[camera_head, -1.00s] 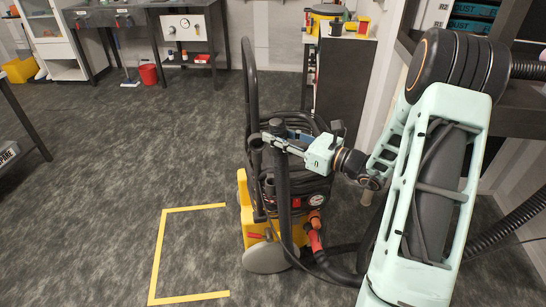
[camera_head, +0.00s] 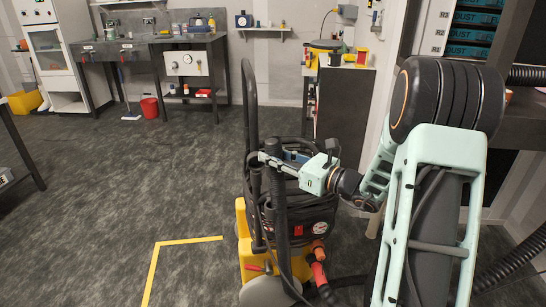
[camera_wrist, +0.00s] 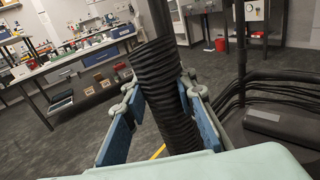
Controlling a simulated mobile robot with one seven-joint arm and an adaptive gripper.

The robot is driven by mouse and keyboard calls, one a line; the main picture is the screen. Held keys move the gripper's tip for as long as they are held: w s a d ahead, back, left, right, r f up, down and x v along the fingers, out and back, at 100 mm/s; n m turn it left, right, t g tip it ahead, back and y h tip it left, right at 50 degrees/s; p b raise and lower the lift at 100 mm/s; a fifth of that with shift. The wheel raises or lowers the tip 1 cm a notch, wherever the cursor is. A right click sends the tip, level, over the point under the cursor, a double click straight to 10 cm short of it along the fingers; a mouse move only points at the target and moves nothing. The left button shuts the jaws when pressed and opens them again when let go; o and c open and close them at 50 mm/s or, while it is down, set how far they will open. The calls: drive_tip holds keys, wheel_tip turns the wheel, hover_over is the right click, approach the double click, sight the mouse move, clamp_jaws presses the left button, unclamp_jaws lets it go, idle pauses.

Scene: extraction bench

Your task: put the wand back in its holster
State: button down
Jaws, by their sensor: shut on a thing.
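My gripper (camera_head: 270,159) is shut on the wand (camera_head: 281,215), a dark upright tube, near its upper end. In the wrist view the blue finger pads (camera_wrist: 160,120) close on a black ribbed length of the wand (camera_wrist: 163,85), which leans slightly. The wand stands in front of the yellow and black extraction machine (camera_head: 298,229), close to its body. I cannot tell whether its lower end touches the machine. I cannot pick out the holster clearly; the wand and my gripper cover part of the machine.
The machine's tall black handle (camera_head: 250,105) rises just behind my gripper. A dark hose and orange fittings (camera_head: 318,262) are at its lower right. Yellow floor tape (camera_head: 152,268) lies to the left, with open floor around it. A bench (camera_head: 150,42) and red bucket (camera_head: 150,107) stand far back.

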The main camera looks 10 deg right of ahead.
sight(274, 187)
drive_tip(key=shift+r, duration=0.1)
drive_tip(key=shift+f+b, duration=2)
drive_tip(key=shift+f, duration=0.95)
drive_tip(key=shift+f+b, duration=1.6)
drive_tip(key=shift+f, duration=1.05)
drive_tip(key=c, duration=1.5)
unclamp_jaws()
drive_tip(key=shift+d, duration=0.1)
drive_tip(key=v, duration=1.2)
